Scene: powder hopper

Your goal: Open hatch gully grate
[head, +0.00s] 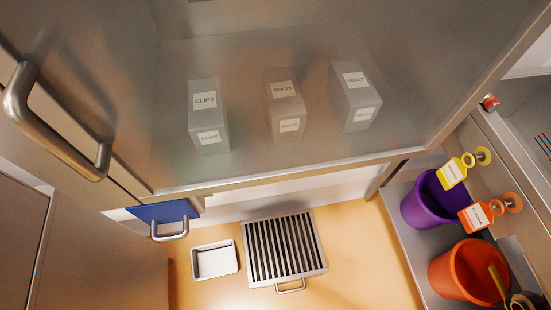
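The gully grate (283,249) is a square metal frame with dark parallel slots, set at the orange floor in the lower middle of the head view. A small metal loop handle (290,287) sticks out at its near edge. The grate lies flat and looks closed. My gripper is not in view.
A white tray (201,275) lies just left of the grate. A blue panel with a handle (170,232) is further left. A glass-fronted cabinet with labelled boxes (208,117) overhangs above. Purple (424,208) and orange (458,276) buckets stand right. Orange floor (365,262) right of the grate is clear.

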